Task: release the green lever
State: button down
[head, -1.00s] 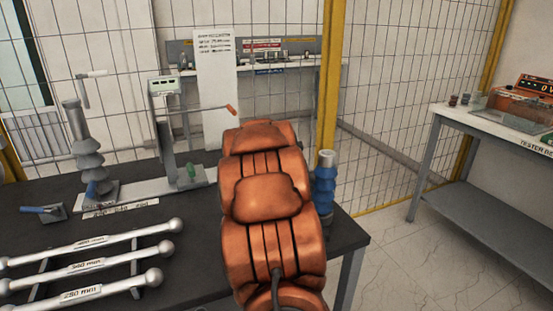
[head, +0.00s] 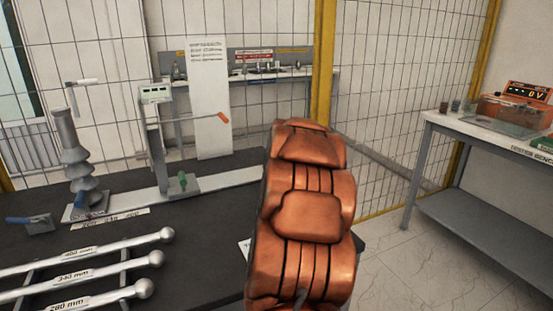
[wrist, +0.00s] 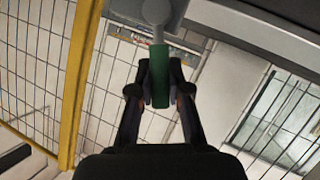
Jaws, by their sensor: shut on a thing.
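The green lever (wrist: 158,92) shows in the wrist view as a green grip on a pale rod, which joins a grey piece (wrist: 157,12) at the top. My gripper (wrist: 158,98) has a black finger on each side of the green grip and is shut on it. In the head view my orange arm hides my gripper and the held lever.
On the dark table (head: 200,230), a stand with a green display (head: 156,93) has an orange-tipped rod and a small green part (head: 182,181) at its base. A ribbed grey post (head: 74,150) and labelled bars (head: 90,249) are to the left. A tester bench (head: 480,140) is at right.

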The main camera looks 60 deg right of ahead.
jog(key=c, duration=1.1)
grip_release()
jog(key=v, duration=1.2)
